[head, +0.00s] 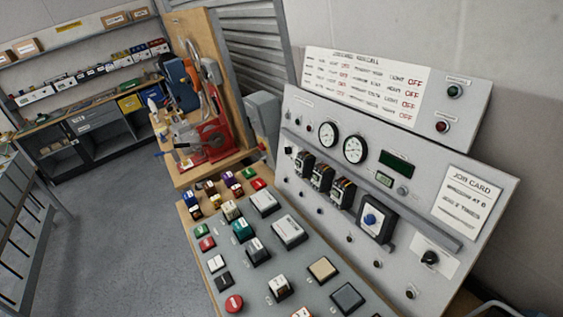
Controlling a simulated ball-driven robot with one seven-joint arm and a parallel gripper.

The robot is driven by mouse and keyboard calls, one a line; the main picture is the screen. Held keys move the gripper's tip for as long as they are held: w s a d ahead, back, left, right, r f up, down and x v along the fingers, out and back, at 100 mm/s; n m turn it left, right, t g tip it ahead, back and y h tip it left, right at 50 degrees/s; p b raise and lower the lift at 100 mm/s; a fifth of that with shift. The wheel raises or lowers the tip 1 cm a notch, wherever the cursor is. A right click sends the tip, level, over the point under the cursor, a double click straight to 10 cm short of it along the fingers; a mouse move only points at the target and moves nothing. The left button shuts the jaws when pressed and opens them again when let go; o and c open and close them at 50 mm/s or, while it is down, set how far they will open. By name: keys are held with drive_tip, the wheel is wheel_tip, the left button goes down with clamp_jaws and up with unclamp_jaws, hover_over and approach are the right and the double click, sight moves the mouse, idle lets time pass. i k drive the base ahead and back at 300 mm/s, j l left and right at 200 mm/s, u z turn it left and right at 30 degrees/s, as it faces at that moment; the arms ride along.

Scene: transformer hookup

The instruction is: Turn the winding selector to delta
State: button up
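A grey sloped panel (300,107) fills the right side of the head view, tilted in the picture. A black rotary knob (429,257) sits on a white plate at the panel's lower right. Its printed labels are too small to read, so I cannot tell whether it is the winding selector or where it points. A blue round knob (370,219) sits on a dark square block left of it. My gripper is not in view, and nothing touches either knob.
A lower desk (236,282) carries several coloured push buttons, including a red round one (234,303). A job card (467,207) is at the panel's right. A red machine (212,136) stands behind. Grey floor (115,210) is open at left, beside a railing (22,215).

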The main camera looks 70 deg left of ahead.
sight(287, 150)
drive_tip(key=j+u, duration=1)
drive_tip(key=k+l, duration=0.05)
drive_tip(key=l, duration=0.05)
